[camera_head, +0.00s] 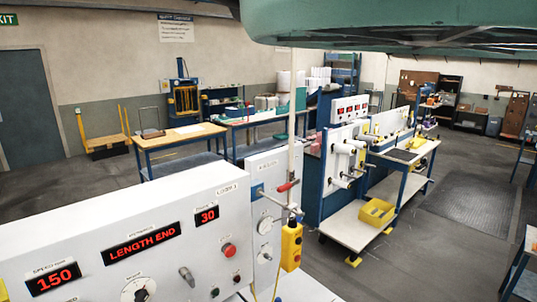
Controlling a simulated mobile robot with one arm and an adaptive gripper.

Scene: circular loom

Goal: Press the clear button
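A white control panel (75,235) fills the lower left of the head view. It has red displays reading 150 (52,277), LENGTH END (142,242) and 30 (207,215). A round red button (229,250) sits at its right. Small buttons (215,292) (237,277) lie below it, near a grey switch (187,276) and a round dial (138,291). Small labels are too blurred to read, so I cannot tell which one is the clear button. The panel's bottom edge is cut off. My gripper is not in view.
A yellow pendant box (291,246) hangs beside the panel's right side. A large green curved structure (400,22) overhangs the top right. A white machine (345,160) and a bench with a yellow bin (377,212) stand behind. Open floor (440,240) lies to the right.

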